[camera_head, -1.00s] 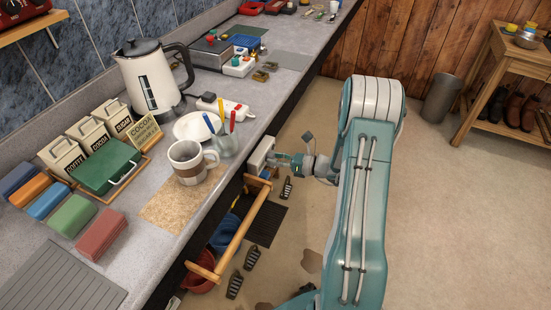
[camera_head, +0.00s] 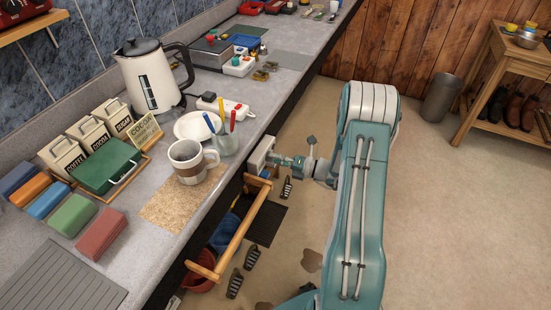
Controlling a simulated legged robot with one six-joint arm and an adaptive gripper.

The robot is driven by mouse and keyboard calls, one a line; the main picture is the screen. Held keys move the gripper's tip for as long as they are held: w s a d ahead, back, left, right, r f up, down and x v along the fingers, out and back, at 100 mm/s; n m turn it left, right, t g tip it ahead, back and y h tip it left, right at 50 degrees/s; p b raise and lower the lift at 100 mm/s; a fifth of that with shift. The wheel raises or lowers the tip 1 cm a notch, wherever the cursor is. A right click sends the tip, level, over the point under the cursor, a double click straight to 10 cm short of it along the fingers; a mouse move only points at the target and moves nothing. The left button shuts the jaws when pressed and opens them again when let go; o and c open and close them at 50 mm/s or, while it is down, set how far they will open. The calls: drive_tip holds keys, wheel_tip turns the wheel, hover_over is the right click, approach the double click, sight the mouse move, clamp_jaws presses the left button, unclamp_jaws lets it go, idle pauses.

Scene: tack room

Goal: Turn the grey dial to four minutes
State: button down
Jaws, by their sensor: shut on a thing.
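A pale grey box (camera_head: 261,153) is at the front edge of the counter, above the wooden rail. My gripper (camera_head: 276,160) reaches it from the right, with its fingers at the box's right face. The gripper is shut on the grey dial there. The fingers cover the dial, so its pointer and any minute marks cannot be read from this view.
A wooden rail (camera_head: 232,235) runs along the counter front below the box. The floor (camera_head: 440,220) to the right is clear.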

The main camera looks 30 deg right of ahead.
drive_tip(key=shift+f+m+t, duration=0.15)
drive_tip(key=shift+m+t, duration=0.1)
drive_tip(key=shift+m, duration=1.7)
drive_tip(key=shift+f+m+t, duration=0.1)
drive_tip(key=shift+m+t, duration=0.15)
drive_tip(key=shift+m, duration=1.7)
drive_tip(key=shift+h, duration=0.3)
drive_tip(key=shift+c, duration=1.5)
unclamp_jaws()
